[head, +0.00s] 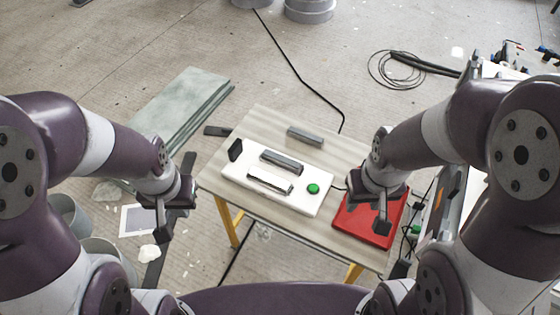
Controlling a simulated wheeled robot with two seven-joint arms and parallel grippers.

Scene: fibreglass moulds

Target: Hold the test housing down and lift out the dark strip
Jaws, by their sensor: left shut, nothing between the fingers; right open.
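The white test housing (300,202) lies flat on the table, with a green button (313,188) at its right end and a black block (235,150) at its left end. A dark grey strip (282,161) lies along the rear part of its top. Nearer me is a long slot (269,183) with dark and pale parts; what sits in it is too small to tell. My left gripper (162,234) is shut and empty, left of the table, apart from the housing. My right gripper (382,227) is open and empty above the red tray, right of the housing.
A loose grey bar (305,136) lies on the table (265,122) behind the housing. The red tray (352,218) lies at the table's right. A dark flat piece (217,131) shows by the left edge. Buckets (70,215) stand on the floor at left; a cable runs behind.

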